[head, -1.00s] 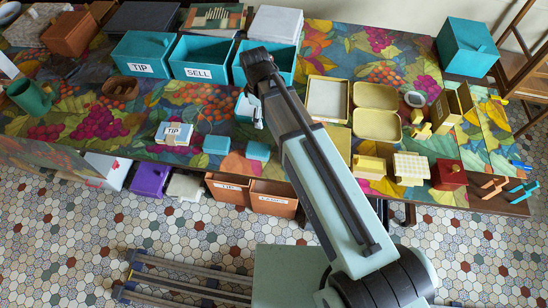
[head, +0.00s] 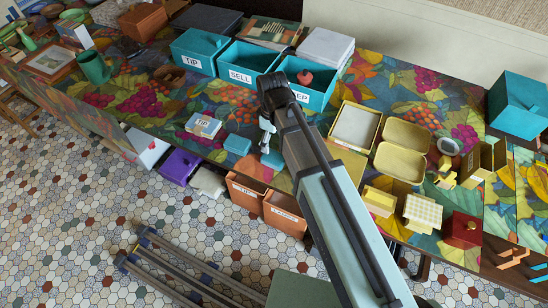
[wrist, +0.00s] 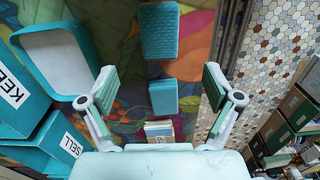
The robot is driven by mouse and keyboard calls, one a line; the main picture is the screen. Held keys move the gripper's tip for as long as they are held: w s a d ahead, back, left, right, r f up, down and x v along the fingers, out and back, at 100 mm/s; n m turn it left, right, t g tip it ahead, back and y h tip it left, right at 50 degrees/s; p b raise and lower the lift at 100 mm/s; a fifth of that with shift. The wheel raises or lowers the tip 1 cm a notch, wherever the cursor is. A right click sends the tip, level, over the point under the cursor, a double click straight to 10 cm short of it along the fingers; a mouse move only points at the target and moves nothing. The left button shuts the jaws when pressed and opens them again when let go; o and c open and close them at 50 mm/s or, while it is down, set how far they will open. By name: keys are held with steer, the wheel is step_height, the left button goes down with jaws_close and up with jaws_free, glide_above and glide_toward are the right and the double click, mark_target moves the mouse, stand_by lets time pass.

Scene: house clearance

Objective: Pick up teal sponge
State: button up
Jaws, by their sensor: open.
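Two teal blocks lie flat on the patterned tabletop. In the wrist view, the longer block with a ribbed top (wrist: 159,30) is ahead, beyond my fingertips. The smaller, plainer block (wrist: 163,97) shows between my fingers. The ribbed one looks more like a sponge, but I cannot be sure. My gripper (wrist: 160,88) is open, with its fingers wide apart and nothing held, above the table.
Teal bins labelled TIP (head: 195,64), SELL (head: 242,76) and KEEP (head: 300,99) stand behind. Yellow trays (head: 400,163) are to the right. Orange bins (head: 285,215) sit below the table's front edge.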

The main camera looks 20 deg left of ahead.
mark_target(272, 156)
steer(key=shift+f+p, duration=1.75)
steer(key=shift+f, duration=3.5)
steer(key=c, duration=1)
